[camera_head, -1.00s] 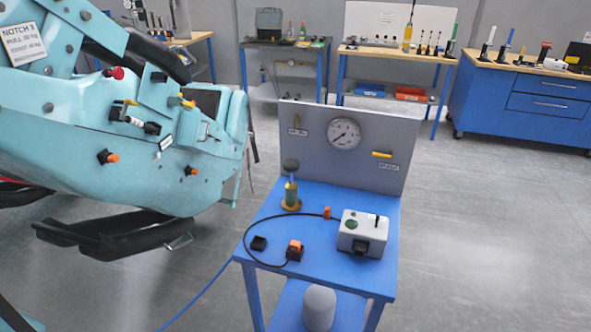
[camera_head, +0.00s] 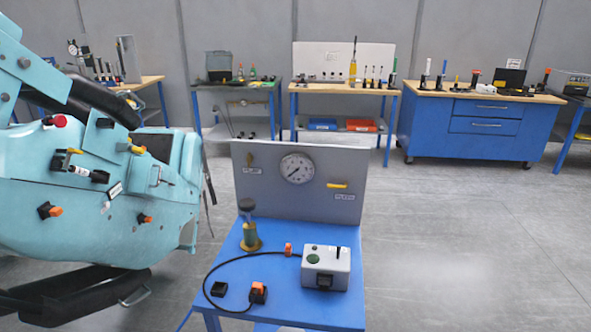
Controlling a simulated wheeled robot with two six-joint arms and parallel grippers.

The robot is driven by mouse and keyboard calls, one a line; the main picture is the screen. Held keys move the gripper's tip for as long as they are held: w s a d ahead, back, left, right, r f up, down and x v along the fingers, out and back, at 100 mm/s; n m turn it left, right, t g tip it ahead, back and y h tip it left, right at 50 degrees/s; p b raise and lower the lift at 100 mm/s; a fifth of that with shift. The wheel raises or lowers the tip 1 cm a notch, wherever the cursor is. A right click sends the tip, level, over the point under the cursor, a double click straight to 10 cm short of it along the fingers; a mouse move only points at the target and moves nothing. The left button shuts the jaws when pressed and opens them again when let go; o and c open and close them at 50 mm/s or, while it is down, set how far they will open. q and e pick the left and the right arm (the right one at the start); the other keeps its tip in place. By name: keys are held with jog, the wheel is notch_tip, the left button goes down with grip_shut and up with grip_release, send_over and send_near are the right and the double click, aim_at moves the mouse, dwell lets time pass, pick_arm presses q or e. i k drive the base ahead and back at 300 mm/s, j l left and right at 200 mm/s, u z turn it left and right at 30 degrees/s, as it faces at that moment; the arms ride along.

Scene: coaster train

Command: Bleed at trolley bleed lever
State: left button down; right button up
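The blue trolley (camera_head: 345,307) stands in the middle foreground, with a grey upright panel (camera_head: 333,206) at its back. A yellow lever (camera_head: 337,185) lies about level on the panel's right side, above a small label too small to read surely. I cannot tell from the labels which one is the bleed lever. A round gauge (camera_head: 297,168) sits between them; its exact reading is too small. Neither of my grippers is in view.
On the trolley top are a brass fitting with a dark knob (camera_head: 250,232), a grey control box (camera_head: 325,267) and a black cable. The teal coaster car (camera_head: 60,220) stands close on the left. Benches line the back wall. Floor to the right is clear.

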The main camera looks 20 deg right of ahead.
aim_at(330, 187)
jog(key=i+j+z, duration=0.1)
jog(key=z, duration=0.35)
jog(key=i+j+z, duration=0.1)
jog(key=j+z, duration=0.2)
jog(key=z, duration=0.15)
jog(key=j+z, duration=0.2)
jog(key=z, duration=0.25)
jog(key=j+z, duration=0.25)
jog(key=z, duration=0.25)
jog(key=i+j, duration=0.05)
